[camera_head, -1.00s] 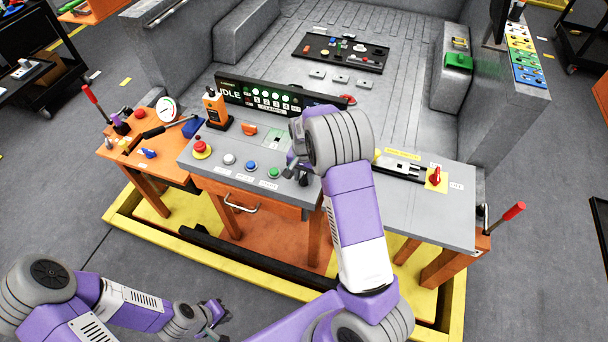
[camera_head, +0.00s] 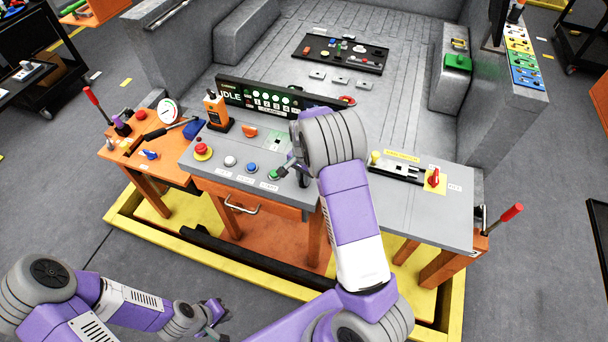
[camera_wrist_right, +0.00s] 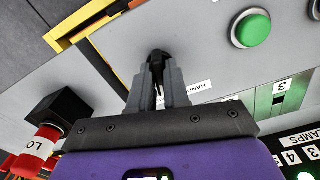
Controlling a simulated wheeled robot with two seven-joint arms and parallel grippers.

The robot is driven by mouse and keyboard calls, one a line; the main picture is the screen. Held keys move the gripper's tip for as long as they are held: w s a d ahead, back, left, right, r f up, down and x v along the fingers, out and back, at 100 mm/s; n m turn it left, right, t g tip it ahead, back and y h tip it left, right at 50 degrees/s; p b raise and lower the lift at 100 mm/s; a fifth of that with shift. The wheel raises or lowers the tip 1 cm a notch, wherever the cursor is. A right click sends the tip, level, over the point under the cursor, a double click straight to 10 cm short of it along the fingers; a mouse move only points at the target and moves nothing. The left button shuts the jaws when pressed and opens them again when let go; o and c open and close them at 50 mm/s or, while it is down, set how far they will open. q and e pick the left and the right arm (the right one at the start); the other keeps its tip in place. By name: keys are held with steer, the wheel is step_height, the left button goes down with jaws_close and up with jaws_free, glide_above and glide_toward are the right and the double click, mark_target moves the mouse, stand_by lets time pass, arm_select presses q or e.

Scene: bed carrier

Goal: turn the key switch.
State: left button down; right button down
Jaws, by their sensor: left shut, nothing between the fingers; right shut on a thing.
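The key switch (camera_wrist_right: 157,57) shows in the right wrist view as a small dark knob on the grey panel, at the tips of my right gripper. My right gripper (camera_wrist_right: 158,80) is shut on it, with a finger on either side. In the head view my right wrist hangs over the panel, right of the green button, and largely hides the switch. Which way the key points is hard to tell. My left gripper (camera_head: 222,331) is shut and empty, low in the head view, in front of the console and away from it.
A green button (camera_wrist_right: 251,28), a blue button (camera_head: 252,168), a white button (camera_head: 230,161) and a red mushroom button (camera_head: 203,150) line the panel's front. A display (camera_head: 280,98) reading IDLE stands behind. A red rotary switch (camera_head: 433,178) lies to the right.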

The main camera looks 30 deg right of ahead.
steer(key=m+p, duration=0.1)
steer(key=m, duration=0.3)
steer(key=shift+s+r+p, duration=0.1)
steer(key=shift+p, duration=0.3)
steer(key=shift+m+p, duration=0.5)
steer(key=shift+m, duration=0.6)
steer(key=shift+s+f, duration=0.1)
steer(key=shift+f, duration=0.1)
steer(key=c, duration=1.2)
jaws_free()
steer(key=shift+r+p, duration=0.4)
steer(key=shift+r, duration=3.45)
steer(key=shift+f, duration=0.1)
